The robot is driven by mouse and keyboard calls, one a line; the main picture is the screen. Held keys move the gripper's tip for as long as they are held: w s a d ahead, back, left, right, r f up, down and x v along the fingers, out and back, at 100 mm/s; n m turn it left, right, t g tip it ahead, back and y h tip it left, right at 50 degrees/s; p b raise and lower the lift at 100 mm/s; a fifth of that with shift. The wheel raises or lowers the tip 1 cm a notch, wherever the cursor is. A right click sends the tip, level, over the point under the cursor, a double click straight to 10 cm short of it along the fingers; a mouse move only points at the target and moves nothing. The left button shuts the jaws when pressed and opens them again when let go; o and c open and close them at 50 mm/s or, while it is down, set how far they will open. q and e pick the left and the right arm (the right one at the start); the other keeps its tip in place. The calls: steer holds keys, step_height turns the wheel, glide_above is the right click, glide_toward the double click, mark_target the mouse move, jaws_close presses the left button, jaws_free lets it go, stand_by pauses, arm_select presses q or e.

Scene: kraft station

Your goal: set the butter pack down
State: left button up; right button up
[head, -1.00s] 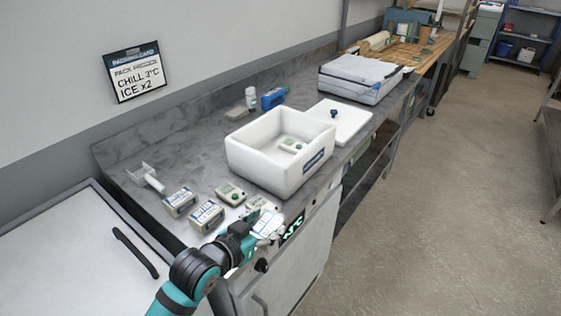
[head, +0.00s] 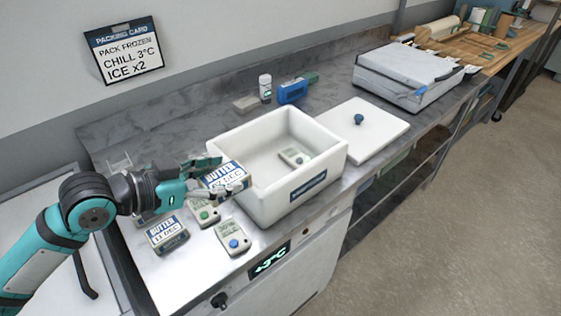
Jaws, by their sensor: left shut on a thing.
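My left gripper (head: 216,174) is shut on a butter pack (head: 226,177) with a white and blue label. It holds the pack above the counter, close to the left wall of the white foam box (head: 262,196). Whether the pack touches the box wall I cannot tell. A second butter pack (head: 167,236), marked 11 DEC, lies on the counter below my arm. Another pack (head: 146,218) is mostly hidden behind the gripper. My right gripper is not in view.
Two small loggers, one with a green button (head: 203,212) and one with a blue button (head: 233,239), lie left of the box. Another device (head: 295,157) lies inside the box. The box's lid (head: 355,132) lies to its right. A blue tool (head: 292,92) and a bottle (head: 265,87) stand behind.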

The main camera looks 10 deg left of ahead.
arm_select(q)
steer(key=w+d+f+p, duration=0.1)
steer(key=w+f+p, duration=0.1)
steer(key=w, duration=0.6)
steer(key=w+f+p, duration=0.2)
steer(key=w+p, duration=0.2)
steer(key=w, duration=0.3)
steer(key=shift+w+d+f, duration=0.35)
steer(key=shift+f, duration=0.1)
steer(key=shift+f+b, duration=0.55)
steer(key=shift+b, duration=0.15)
steer(key=o, duration=1.4)
